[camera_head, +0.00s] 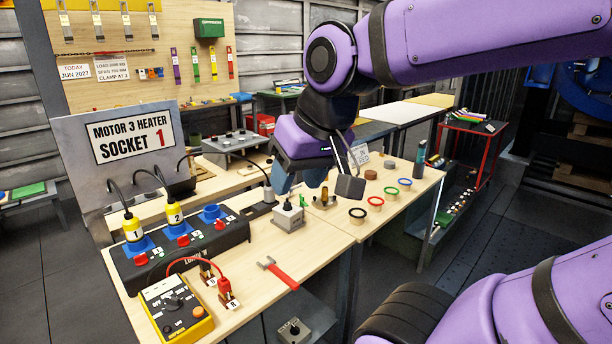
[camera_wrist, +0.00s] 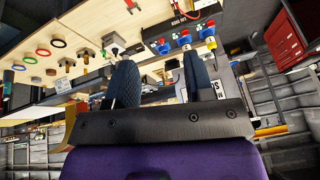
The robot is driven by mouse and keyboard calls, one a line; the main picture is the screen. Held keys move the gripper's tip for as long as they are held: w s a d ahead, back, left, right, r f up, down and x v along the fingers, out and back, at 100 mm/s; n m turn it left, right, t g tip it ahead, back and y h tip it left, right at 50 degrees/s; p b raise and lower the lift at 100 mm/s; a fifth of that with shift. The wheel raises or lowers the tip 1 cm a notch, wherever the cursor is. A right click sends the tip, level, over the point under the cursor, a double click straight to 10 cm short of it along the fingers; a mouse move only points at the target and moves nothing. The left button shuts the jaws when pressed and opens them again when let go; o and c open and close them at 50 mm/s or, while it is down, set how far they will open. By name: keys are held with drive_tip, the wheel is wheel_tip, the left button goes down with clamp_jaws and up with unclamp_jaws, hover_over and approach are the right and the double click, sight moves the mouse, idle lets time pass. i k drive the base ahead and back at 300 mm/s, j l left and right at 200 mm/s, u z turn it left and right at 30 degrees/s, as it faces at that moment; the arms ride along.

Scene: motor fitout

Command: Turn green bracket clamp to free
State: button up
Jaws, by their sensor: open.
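A small green lever (camera_head: 302,201), which looks like the green bracket clamp, stands upright beside a grey block with a black knob (camera_head: 288,219) on the wooden bench. In the wrist view a small green part (camera_wrist: 103,53) shows beside the grey block (camera_wrist: 114,41), left of the fingers. My gripper (camera_head: 300,180) is open and empty, with its dark blue fingers above and behind the block, apart from it. Both fingers (camera_wrist: 160,82) show spread in the wrist view. How the lever joins its bracket is too small to tell.
A brass-coloured fitting (camera_head: 324,200) stands close right of the block. Coloured rings (camera_head: 375,201) lie further right. A black socket box (camera_head: 180,255) with plugs stands left, a yellow meter (camera_head: 176,308) in front. A red-handled tool (camera_head: 282,275) lies on otherwise clear bench.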

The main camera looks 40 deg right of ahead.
sight(301, 201)
drive_tip(key=i+l+z, duration=0.15)
drive_tip(key=i+l, duration=0.15)
drive_tip(key=l, duration=0.15)
drive_tip(key=i+l+z, duration=0.15)
drive_tip(key=i+l, duration=0.2)
drive_tip(key=l, duration=0.1)
